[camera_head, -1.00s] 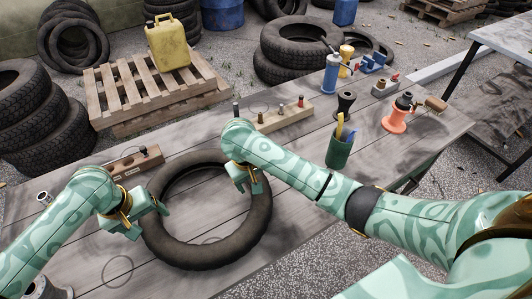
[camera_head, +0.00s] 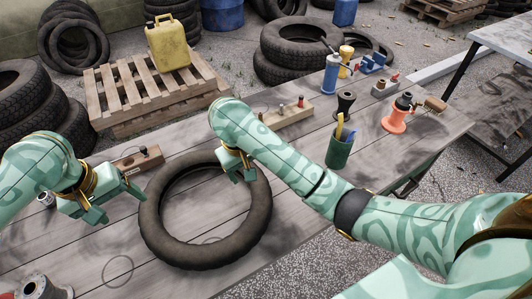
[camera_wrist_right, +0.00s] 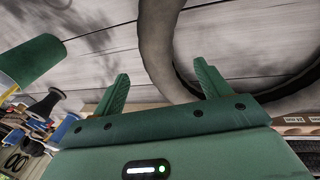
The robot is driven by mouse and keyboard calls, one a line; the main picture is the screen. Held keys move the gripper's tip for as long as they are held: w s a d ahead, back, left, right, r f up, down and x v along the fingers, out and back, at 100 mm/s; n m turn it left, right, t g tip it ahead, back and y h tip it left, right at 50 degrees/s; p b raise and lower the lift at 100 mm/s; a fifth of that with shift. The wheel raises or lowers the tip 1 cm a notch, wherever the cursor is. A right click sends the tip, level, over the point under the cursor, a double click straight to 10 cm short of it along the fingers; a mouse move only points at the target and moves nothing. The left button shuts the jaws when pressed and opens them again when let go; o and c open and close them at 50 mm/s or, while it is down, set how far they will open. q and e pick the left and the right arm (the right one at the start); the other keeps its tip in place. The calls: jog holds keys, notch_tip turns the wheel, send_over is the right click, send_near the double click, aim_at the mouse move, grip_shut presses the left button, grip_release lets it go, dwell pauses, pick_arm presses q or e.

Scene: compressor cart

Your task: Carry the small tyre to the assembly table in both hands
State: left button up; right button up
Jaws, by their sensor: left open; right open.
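The small tyre (camera_head: 163,250) lies flat on a weathered plank table (camera_head: 310,215). My left gripper (camera_head: 118,204) is open and empty, apart from the tyre, to the left of its rim. My right gripper (camera_head: 240,172) is open at the tyre's far right rim. In the right wrist view its fingers (camera_wrist_right: 162,85) stand apart with the dark tyre wall (camera_wrist_right: 158,48) between or just beyond them. I cannot tell whether they touch it.
A wooden block with pegs (camera_head: 282,122), a green cup (camera_head: 340,152) and an orange spool (camera_head: 397,119) stand right of the tyre. A metal spool (camera_head: 45,289) stands front left. Another grey table (camera_head: 508,35) is at far right.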

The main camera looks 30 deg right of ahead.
jog(key=shift+d+v, duration=0.2)
jog(key=shift+v, duration=0.9)
jog(key=v, duration=0.3)
